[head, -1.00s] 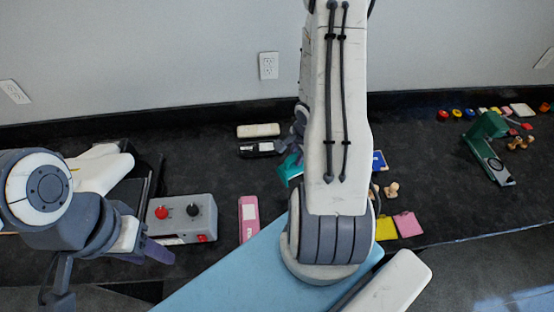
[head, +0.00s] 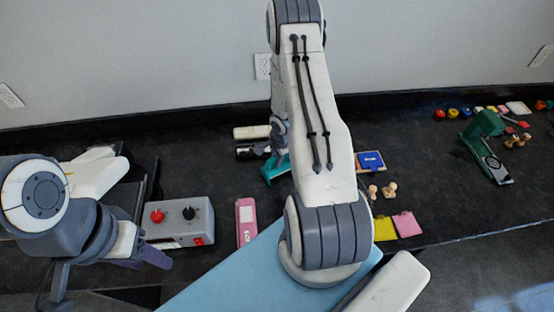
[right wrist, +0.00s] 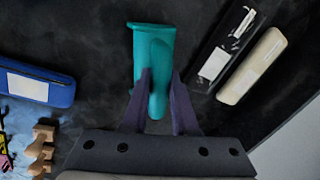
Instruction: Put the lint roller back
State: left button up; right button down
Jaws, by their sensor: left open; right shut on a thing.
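The teal lint roller (right wrist: 155,55) lies between the two purple fingers of my right gripper (right wrist: 160,78) in the right wrist view. The gripper is shut on its narrower part. In the head view the lint roller (head: 274,168) shows just left of my right arm, partly hidden by it, near the back of the black counter (head: 215,175). I cannot tell whether it touches the counter. My left gripper (head: 110,275) is open and empty at the lower left, in front of a grey control box.
A black tray with white labels (right wrist: 222,45) and a cream bar (right wrist: 252,66) lie close beside the lint roller. The grey box (head: 180,220) and a pink case (head: 246,222) stand left of centre. A blue pad (head: 371,160), wooden stamps (head: 388,190) and a green tool (head: 485,145) lie right.

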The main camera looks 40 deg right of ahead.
jog(key=c, duration=0.7)
grip_release()
jog(key=shift+f, duration=0.1)
